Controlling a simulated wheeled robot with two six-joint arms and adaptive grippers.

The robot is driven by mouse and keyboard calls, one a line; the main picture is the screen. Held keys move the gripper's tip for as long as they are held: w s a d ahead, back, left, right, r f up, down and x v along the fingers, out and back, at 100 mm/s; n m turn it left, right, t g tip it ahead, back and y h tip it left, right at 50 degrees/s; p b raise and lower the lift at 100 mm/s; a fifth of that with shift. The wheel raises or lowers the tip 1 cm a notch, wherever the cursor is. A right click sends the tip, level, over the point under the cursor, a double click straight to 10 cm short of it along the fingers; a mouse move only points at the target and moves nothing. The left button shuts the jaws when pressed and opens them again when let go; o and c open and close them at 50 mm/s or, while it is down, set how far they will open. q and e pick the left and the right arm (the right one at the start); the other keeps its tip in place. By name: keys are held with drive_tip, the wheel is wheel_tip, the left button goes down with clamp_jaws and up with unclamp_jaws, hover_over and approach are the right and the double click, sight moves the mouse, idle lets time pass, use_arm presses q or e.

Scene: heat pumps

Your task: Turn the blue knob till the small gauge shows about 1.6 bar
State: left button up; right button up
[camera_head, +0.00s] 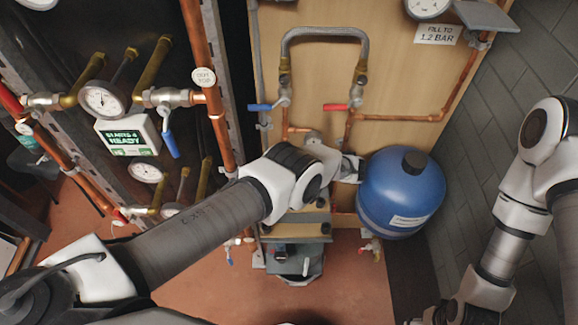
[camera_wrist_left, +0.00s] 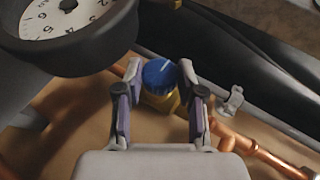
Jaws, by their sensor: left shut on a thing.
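The blue knob (camera_wrist_left: 160,75) has a white line on its top and sits on a brass body (camera_wrist_left: 160,100) in the left wrist view. My left gripper (camera_wrist_left: 160,80) has a finger on each side of the knob and is shut on it. In the head view this gripper (camera_head: 350,168) is by the wooden board, left of the blue tank; the knob is hidden there. A gauge (camera_wrist_left: 70,30) with a dark rim fills the upper left of the wrist view, its dial cut off. I cannot read its needle. My right gripper is out of view.
The blue tank (camera_head: 401,193) stands just right of my left gripper. Copper pipes (camera_head: 400,117), a blue lever (camera_head: 262,107) and a red lever (camera_head: 336,107) are above. A grey wall (camera_head: 490,110) is at right.

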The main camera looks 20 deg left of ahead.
use_arm(q)
drive_tip(key=o, duration=1.1)
drive_tip(key=shift+o, duration=0.2)
